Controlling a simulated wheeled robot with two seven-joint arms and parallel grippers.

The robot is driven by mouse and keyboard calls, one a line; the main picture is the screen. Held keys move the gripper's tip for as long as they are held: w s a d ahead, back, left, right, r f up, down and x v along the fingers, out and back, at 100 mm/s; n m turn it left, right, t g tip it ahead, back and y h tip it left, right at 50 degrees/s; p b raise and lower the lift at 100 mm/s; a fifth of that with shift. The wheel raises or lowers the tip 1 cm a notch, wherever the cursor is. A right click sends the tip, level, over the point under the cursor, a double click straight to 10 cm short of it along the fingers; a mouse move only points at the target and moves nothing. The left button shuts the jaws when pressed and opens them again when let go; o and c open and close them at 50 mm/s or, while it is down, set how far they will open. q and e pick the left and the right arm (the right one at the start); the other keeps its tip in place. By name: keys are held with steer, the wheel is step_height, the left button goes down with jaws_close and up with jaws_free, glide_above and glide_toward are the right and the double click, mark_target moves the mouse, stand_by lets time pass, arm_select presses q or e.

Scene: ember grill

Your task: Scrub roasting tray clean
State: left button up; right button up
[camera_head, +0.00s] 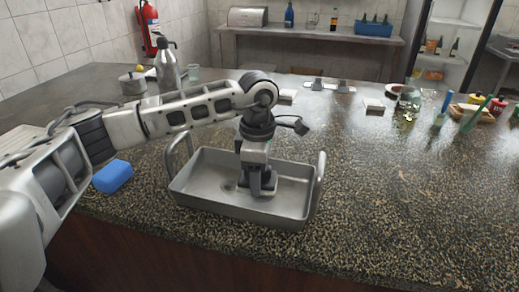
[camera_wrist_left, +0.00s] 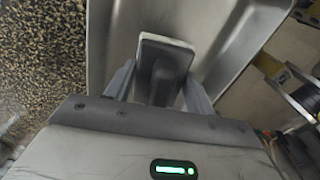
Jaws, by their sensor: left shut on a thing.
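The grey metal roasting tray (camera_head: 296,170), with an upright handle at each end, sits on the speckled counter near its front edge. My left gripper (camera_head: 262,180) points down inside the tray, right of its middle. It is shut on a dark scrubber with a pale edge, which shows between the fingers in the left wrist view (camera_wrist_left: 167,60). The scrubber is low in the tray; I cannot tell whether it touches the floor. A small dark mark (camera_head: 229,186) shows on the tray floor left of the gripper. My right gripper is not in view.
A blue sponge-like block (camera_head: 113,176) lies left of the tray. A metal bottle (camera_head: 167,66) and a small pot (camera_head: 132,84) stand at the back left. Brushes (camera_head: 475,112) and jars (camera_head: 497,106) are at the far right. The counter right of the tray is clear.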

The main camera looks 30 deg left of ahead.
arm_select(q)
steer(key=shift+r+p, duration=1.3)
steer(key=shift+r, duration=1.45)
